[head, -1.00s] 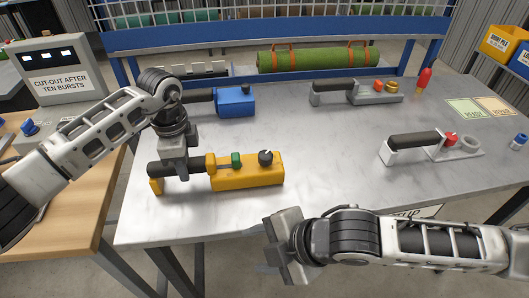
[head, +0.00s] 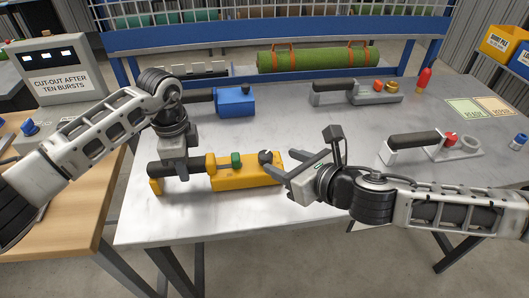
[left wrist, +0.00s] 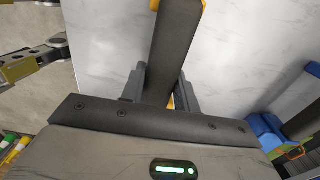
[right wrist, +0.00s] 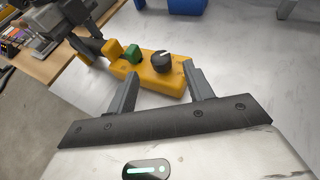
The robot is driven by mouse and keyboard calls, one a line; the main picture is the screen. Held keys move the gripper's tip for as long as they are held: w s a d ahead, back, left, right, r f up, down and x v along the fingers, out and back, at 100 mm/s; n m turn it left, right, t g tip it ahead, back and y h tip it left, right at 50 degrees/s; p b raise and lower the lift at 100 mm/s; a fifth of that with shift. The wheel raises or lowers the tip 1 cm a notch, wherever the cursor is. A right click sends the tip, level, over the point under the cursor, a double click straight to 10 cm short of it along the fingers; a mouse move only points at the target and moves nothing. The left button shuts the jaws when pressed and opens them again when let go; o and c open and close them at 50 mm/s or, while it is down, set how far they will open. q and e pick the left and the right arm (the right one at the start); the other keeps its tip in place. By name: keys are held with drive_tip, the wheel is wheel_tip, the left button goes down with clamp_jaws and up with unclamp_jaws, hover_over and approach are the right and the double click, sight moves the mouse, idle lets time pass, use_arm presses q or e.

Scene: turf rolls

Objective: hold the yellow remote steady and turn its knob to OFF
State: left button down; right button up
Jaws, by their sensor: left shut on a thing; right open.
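The yellow remote (head: 230,180) lies near the front left of the metal table, with a dark handle, a green button (head: 236,158) and a dark knob (head: 265,157) at its right end. My left gripper (head: 182,172) is shut on the remote's dark handle, which also shows between its fingers in the left wrist view (left wrist: 172,60). My right gripper (head: 282,170) is open and empty, just right of the remote's knob end. In the right wrist view the knob (right wrist: 161,61), with a pale pointer line, stands ahead of the open fingers. Its markings cannot be read.
A blue remote (head: 234,101) lies behind the yellow one. Two grey ones (head: 372,97) (head: 460,150) lie to the right. A green turf roll (head: 315,59) lies at the back, and a red bottle (head: 424,80) stands at back right. The table's middle is clear.

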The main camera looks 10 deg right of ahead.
sight(267, 155)
drive_tip(key=x, duration=0.8)
drive_tip(key=shift+s, duration=0.1)
drive_tip(key=c, duration=1)
